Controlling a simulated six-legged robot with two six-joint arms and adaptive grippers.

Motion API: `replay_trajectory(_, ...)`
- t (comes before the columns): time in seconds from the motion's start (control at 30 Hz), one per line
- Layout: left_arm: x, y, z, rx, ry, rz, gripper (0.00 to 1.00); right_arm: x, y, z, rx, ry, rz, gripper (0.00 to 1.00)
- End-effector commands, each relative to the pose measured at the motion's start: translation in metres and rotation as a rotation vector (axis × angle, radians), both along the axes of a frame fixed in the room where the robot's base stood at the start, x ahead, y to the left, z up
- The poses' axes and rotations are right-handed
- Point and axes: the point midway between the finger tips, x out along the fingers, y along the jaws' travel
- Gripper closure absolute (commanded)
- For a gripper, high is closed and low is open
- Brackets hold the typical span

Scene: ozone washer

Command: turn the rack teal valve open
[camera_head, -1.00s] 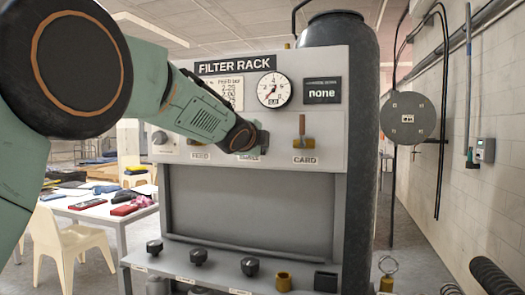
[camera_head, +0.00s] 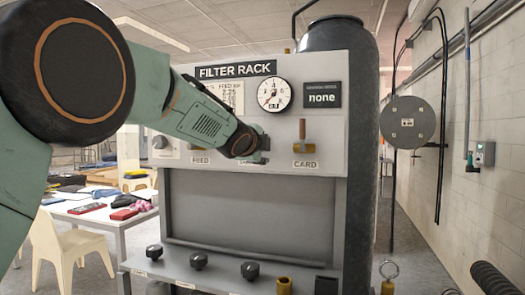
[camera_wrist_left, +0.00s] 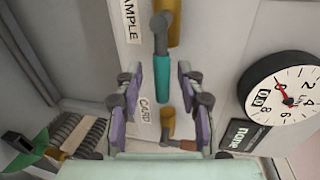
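The teal valve handle (camera_wrist_left: 161,80) shows in the left wrist view on a grey lever below a brass valve body (camera_wrist_left: 172,20), beside a label of which "AMPLE" is readable. My left gripper (camera_wrist_left: 158,74) is open, with one finger on each side of the teal handle. A gap shows on both sides, and I cannot tell how deep the handle sits between the fingers. In the head view my left gripper (camera_head: 256,145) is at the rack front, between the FEED and CARD labels, and hides the teal valve. My right gripper is not in view.
The CARD valve (camera_head: 303,135), with a brown handle, is just right of my left gripper. A pressure gauge (camera_head: 274,92) and a "none" display (camera_head: 322,94) are above. Black knobs (camera_head: 250,270) line the lower ledge. A dark tank (camera_head: 362,150) stands at the right.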

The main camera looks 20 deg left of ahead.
Motion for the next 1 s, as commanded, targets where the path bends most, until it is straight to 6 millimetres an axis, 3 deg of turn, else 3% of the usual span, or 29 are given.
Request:
replay_trajectory(0.27,-0.010,0.000,0.004,-0.002,-0.001,-0.002,0.61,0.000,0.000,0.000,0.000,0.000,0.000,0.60)
replay_trajectory(0.7,-0.060,0.002,0.013,-0.001,-0.001,0.000,0.61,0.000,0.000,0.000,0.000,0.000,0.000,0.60)
replay_trajectory(1.0,-0.073,0.003,0.014,0.000,0.001,0.000,0.61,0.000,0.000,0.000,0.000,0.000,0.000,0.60)
